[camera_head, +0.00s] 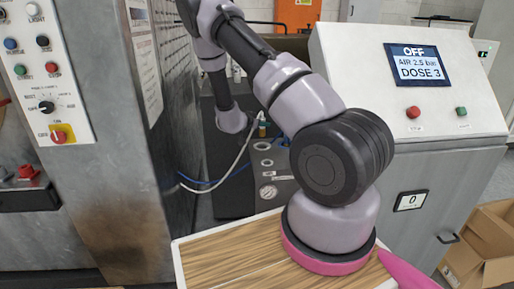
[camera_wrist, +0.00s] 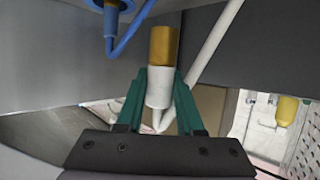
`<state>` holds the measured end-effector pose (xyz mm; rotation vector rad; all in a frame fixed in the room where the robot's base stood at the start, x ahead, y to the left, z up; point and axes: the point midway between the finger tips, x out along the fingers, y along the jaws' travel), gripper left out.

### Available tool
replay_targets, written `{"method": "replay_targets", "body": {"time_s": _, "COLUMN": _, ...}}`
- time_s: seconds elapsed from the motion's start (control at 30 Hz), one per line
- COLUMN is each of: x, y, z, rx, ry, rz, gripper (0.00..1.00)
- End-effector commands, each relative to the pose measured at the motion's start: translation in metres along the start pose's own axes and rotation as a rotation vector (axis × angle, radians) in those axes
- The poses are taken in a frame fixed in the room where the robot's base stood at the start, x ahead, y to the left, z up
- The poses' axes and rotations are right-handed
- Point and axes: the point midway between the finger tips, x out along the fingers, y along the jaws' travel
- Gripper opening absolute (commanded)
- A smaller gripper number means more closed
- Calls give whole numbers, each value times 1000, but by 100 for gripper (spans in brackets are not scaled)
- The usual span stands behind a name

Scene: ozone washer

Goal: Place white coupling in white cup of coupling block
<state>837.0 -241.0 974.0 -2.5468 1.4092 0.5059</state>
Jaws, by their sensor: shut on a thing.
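The white coupling (camera_wrist: 160,90) has a white body and a brass end, which sticks out beyond the green fingers. My gripper (camera_wrist: 160,74) is shut around its white body in the wrist view. In the head view the coupling looks like a small white and brass piece (camera_head: 262,124) above a dark block with round openings (camera_head: 263,146), apart from it. This looks like the coupling block; I cannot tell which opening is the white cup. The fingers are too small to make out there.
A white hose (camera_head: 238,158) runs down from the coupling to the left. A blue coupling (camera_wrist: 112,14) with a blue hose shows at the wrist view's top. The grey machine (camera_head: 120,120) stands close on the left, the dose cabinet (camera_head: 420,100) on the right.

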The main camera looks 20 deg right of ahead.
Motion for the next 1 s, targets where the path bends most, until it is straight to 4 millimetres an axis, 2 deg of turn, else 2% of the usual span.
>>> {"method": "replay_targets", "body": {"time_s": 0.1, "x": 10, "y": 1, "z": 23, "rx": -4, "ry": -2, "rz": 2, "gripper": 0}}
{"method": "replay_targets", "body": {"time_s": 0.37, "x": 19, "y": 0, "z": 46, "rx": -2, "ry": -1, "rz": -1, "gripper": 0}}
{"method": "replay_targets", "body": {"time_s": 0.6, "x": 31, "y": 0, "z": 75, "rx": -2, "ry": -1, "rz": -1, "gripper": 0}}
{"method": "replay_targets", "body": {"time_s": 0.97, "x": 33, "y": 0, "z": 79, "rx": -1, "ry": 0, "rz": -2, "gripper": 0}}
{"method": "replay_targets", "body": {"time_s": 1.0, "x": 33, "y": 0, "z": 79, "rx": -1, "ry": 0, "rz": -2, "gripper": 48}}
